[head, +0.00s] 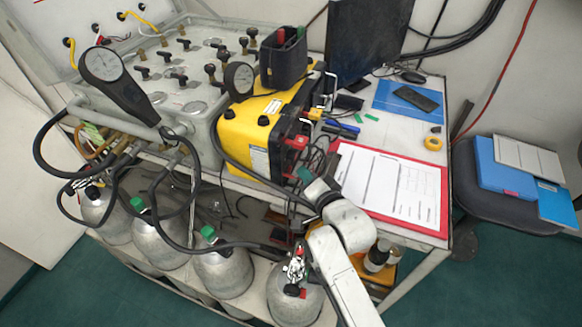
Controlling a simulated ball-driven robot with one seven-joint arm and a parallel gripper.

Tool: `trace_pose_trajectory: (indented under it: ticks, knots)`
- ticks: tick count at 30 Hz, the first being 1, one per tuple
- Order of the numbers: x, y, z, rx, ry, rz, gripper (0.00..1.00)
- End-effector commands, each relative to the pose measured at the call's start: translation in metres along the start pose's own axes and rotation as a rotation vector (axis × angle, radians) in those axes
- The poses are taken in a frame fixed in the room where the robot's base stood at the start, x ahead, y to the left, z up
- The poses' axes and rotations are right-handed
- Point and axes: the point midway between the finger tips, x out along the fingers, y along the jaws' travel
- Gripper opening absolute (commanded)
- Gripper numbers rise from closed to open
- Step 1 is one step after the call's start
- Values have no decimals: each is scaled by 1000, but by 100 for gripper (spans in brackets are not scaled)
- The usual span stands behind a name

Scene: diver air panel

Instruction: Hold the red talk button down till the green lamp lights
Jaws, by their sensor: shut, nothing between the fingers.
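The yellow radio box (242,138) stands on the trolley top, its black front panel (284,150) facing right. A red part (297,142) shows on that panel; it is too small to tell whether it is the talk button. My white arm comes up from the bottom, and my gripper (303,173) is at the panel's lower right, just below the red part. The gripper is small in the picture and looks shut and empty. I cannot tell whether it touches the panel. I can make out no lit green lamp.
A red clipboard (441,205) with paper lies right of my arm. Cables (322,150) and pens (341,130) lie beside the box. The grey air panel (172,85) stands left. Gas cylinders (222,272) fill the lower shelf. A chair (500,205) is at the right.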

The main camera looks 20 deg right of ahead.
Motion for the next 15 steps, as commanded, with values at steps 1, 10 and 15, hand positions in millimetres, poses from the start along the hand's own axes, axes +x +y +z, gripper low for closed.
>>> trace_pose_trajectory:
  ticks: [1,10,15]
  knots:
    - [0,0,0,0,0,0,0]
    - [-4,2,-3,2,0,1,0]
    - [-15,9,-12,3,1,2,0]
